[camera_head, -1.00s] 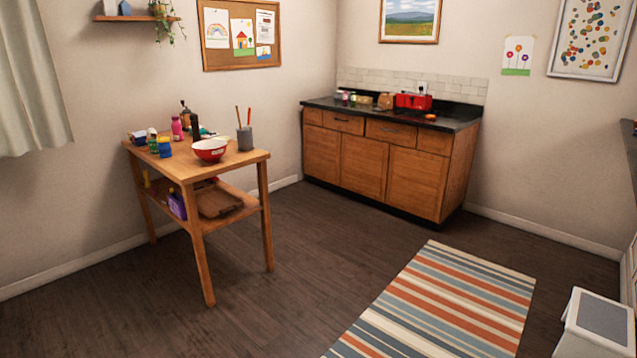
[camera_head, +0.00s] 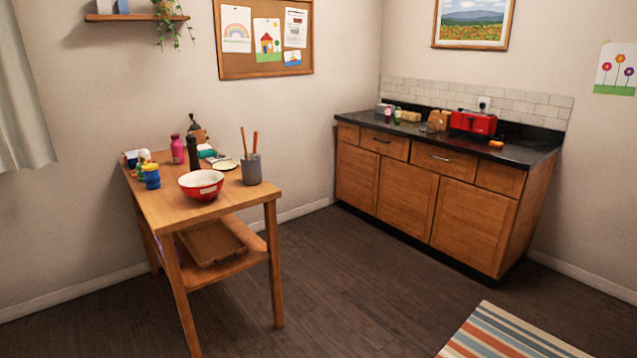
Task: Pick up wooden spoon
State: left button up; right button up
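A grey cup (camera_head: 251,170) stands upright on the right end of the wooden table (camera_head: 165,209). Two thin wooden handles (camera_head: 243,141) rise out of it, one light brown and one more orange. Their lower ends are hidden inside the cup, so I cannot tell which of them is a wooden spoon. Neither of my grippers shows in the head view.
A red bowl (camera_head: 201,185), a pepper mill (camera_head: 193,153), a pink bottle (camera_head: 177,149) and small jars share the table top. A tray (camera_head: 212,243) lies on the lower shelf. A cabinet with a black counter (camera_head: 520,152) and red toaster (camera_head: 473,123) stands right. The dark floor (camera_head: 365,290) between is clear.

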aim_at(244, 137)
jog(key=i+l+u, duration=0.95)
jog(key=l, duration=0.3)
jog(key=i+l+u, duration=0.1)
jog(key=i+u, duration=0.15)
jog(key=i, duration=0.25)
